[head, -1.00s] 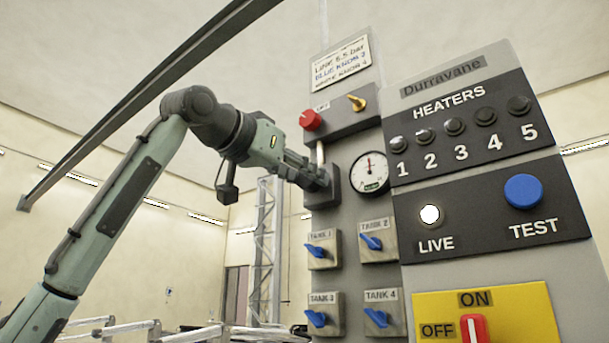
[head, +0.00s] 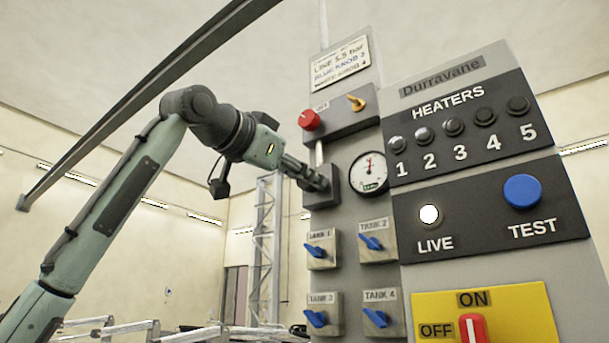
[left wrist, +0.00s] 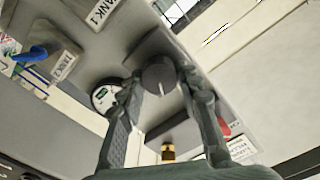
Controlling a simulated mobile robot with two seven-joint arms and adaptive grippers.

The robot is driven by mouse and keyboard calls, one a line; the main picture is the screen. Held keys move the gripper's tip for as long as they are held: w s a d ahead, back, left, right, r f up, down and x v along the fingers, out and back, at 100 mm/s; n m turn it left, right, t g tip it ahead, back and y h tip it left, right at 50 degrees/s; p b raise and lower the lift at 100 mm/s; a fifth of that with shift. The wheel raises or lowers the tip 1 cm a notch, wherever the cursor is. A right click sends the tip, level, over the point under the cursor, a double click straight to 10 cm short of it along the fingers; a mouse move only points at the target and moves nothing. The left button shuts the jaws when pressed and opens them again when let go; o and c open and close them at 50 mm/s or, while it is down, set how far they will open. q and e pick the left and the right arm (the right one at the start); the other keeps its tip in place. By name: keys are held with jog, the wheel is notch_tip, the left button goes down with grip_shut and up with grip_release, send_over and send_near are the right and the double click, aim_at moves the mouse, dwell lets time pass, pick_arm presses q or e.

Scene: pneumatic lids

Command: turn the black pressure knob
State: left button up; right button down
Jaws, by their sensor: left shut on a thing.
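The black pressure knob (left wrist: 160,77) sits between my left fingers in the left wrist view, with a pale mark on its face. My left gripper (head: 321,183) is shut on it, in front of a dark block (head: 333,188) on the grey panel. In the head view the fingers mostly hide the knob. A round white pressure gauge (head: 368,171) is just right of the block, its needle pointing roughly up. It also shows in the left wrist view (left wrist: 103,97). My right gripper is not in view.
A red knob (head: 310,120) and a yellow-orange lever (head: 356,103) are above. Several blue tank knobs, such as the Tank 1 knob (head: 316,250), are below. The heater panel (head: 462,125) is to the right. A sign (head: 340,62) is on top.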

pick_arm(q)
jog(key=o, duration=1.2)
jog(key=shift+c, duration=0.2)
jog(key=v, duration=1.2)
